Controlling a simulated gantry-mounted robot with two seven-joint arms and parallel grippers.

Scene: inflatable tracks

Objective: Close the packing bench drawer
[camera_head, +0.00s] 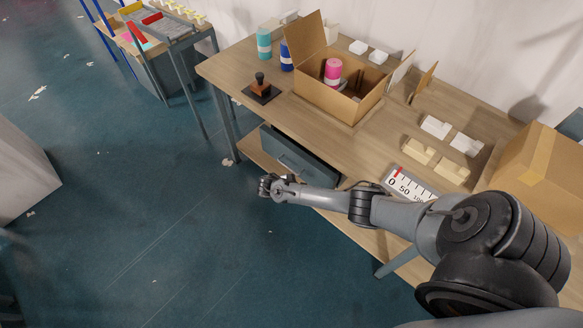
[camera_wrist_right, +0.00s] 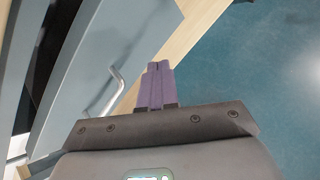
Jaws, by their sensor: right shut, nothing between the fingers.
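The packing bench (camera_head: 245,65) has a wooden top, and its grey drawer (camera_head: 290,153) sits under the front edge. In the right wrist view the grey drawer front (camera_wrist_right: 112,55) fills the left, with a metal bar handle (camera_wrist_right: 117,90). A dark gap behind that front shows the drawer standing open; how far is hard to tell. My right gripper (camera_head: 266,187) is in front of the drawer, on its floor side. In the wrist view its purple fingers (camera_wrist_right: 157,82) are shut and empty, close to the handle, with no clear contact. My left gripper is out of view.
On the bench top are an open cardboard box (camera_head: 335,102), a stamp (camera_head: 261,88), bottles (camera_head: 264,43), a ruler-like scale card (camera_head: 410,184) and small cartons. A larger box (camera_head: 545,170) stands at the right. Blue floor (camera_head: 150,200) left of the bench is mostly clear.

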